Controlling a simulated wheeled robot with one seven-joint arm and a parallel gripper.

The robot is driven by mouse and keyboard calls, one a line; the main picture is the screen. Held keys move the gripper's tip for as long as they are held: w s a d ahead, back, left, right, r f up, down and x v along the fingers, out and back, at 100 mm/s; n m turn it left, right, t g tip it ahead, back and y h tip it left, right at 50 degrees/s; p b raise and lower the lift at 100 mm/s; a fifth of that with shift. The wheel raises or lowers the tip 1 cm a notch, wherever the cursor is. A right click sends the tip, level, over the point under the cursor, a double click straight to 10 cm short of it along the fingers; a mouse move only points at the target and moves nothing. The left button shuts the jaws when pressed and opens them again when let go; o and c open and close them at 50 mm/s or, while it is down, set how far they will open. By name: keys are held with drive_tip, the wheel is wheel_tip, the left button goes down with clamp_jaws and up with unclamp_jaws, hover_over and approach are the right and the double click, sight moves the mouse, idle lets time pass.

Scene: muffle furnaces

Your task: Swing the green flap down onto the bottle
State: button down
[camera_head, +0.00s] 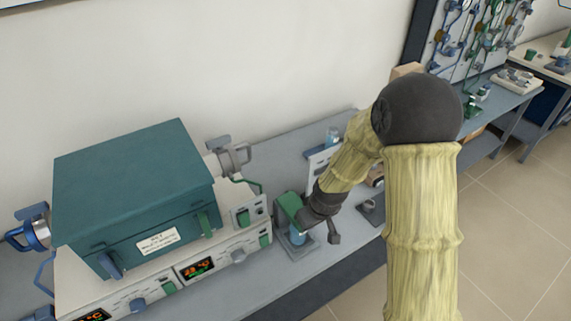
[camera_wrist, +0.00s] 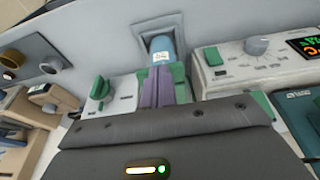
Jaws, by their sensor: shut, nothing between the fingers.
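The bottle stands on a grey square base. In the wrist view the bottle (camera_wrist: 161,48) has a white label and lies just beyond my fingertips. My gripper (camera_wrist: 158,72) is shut and empty, its purple fingers together. A green piece (camera_wrist: 183,90), probably the flap, shows right beside the fingers; I cannot tell whether they touch it. Part of the flap is hidden by my gripper.
A teal furnace (camera_head: 135,195) on a white control base stands left of the flap on the grey bench. A white unit with a green knob (camera_wrist: 100,89) stands close to the fingers. A small dark stand (camera_head: 371,210) lies to the right. The wall is behind.

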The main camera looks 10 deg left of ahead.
drive_tip(key=shift+s+d+f, duration=0.25)
drive_tip(key=shift+s+f, duration=0.25)
drive_tip(key=shift+f, duration=0.2)
wheel_tip(320, 180, up, 5)
drive_tip(key=p, duration=0.4)
drive_tip(key=s+d+r+b, duration=0.2)
drive_tip(key=s+d, duration=0.3)
drive_tip(key=s, duration=0.1)
drive_tip(key=shift+s+d+r, duration=0.25)
drive_tip(key=shift+d+r, duration=0.05)
drive_tip(key=shift+d, duration=0.05)
drive_tip(key=s+d+r+m+h, duration=0.1)
drive_tip(key=s+d+r+m, duration=0.3)
drive_tip(key=d+r+m, duration=0.4)
drive_tip(key=shift+s+d+h, duration=0.35)
drive_tip(key=shift+d+h, duration=0.05)
drive_tip(key=shift+d, duration=0.45)
drive_tip(key=shift+w+a+f, duration=0.1)
drive_tip(key=shift+w, duration=0.05)
